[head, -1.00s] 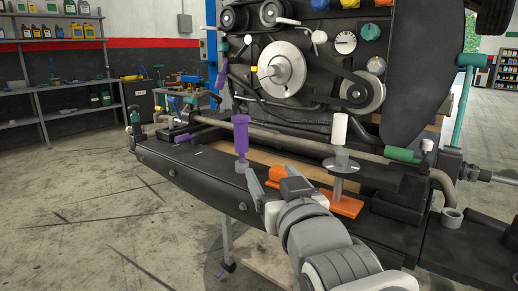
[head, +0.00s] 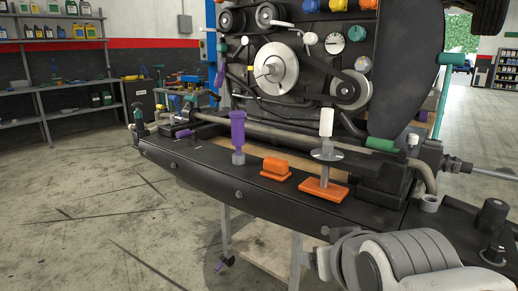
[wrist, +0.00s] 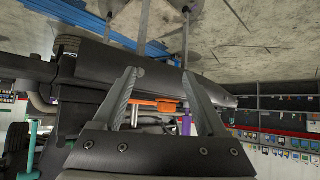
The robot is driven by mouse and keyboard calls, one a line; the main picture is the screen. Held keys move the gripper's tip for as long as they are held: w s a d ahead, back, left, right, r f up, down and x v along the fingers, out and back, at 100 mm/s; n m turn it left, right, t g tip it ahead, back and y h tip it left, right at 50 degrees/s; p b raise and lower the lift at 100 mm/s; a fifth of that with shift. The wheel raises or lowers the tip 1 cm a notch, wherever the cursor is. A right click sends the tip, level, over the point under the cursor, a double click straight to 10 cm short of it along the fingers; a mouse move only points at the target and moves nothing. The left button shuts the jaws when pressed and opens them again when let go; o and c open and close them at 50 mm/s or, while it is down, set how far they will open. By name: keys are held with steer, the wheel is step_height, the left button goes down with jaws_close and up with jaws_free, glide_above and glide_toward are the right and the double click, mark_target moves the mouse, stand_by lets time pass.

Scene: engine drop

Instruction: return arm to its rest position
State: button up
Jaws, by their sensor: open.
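My gripper (wrist: 163,85) shows in the wrist view with its two fingers spread apart and nothing between them. In the head view, my grey arm is at the lower right, in front of the black beam (head: 262,197); the fingers cannot be made out there. The arm is apart from the parts on the beam. A purple cylinder (head: 237,130) stands upright on the beam. An orange block (head: 275,168) lies to its right. An orange base (head: 323,190) with a white-topped post and disc (head: 327,154) stands further right.
The engine (head: 300,65) with pulleys stands behind the beam. A grey leg (head: 297,262) supports the beam from below. Shelves (head: 70,80) and a bench are at the far left. The concrete floor (head: 110,225) at the front left is clear.

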steer(key=s+d+f+g, duration=0.3)
steer(key=s+f+g, duration=0.1)
steer(key=s, duration=0.4)
step_height(320, 180, up, 24)
steer(key=p, duration=2.4)
steer(key=shift+m+h, duration=0.3)
steer(key=shift+m, duration=0.1)
steer(key=shift+s+d, duration=0.1)
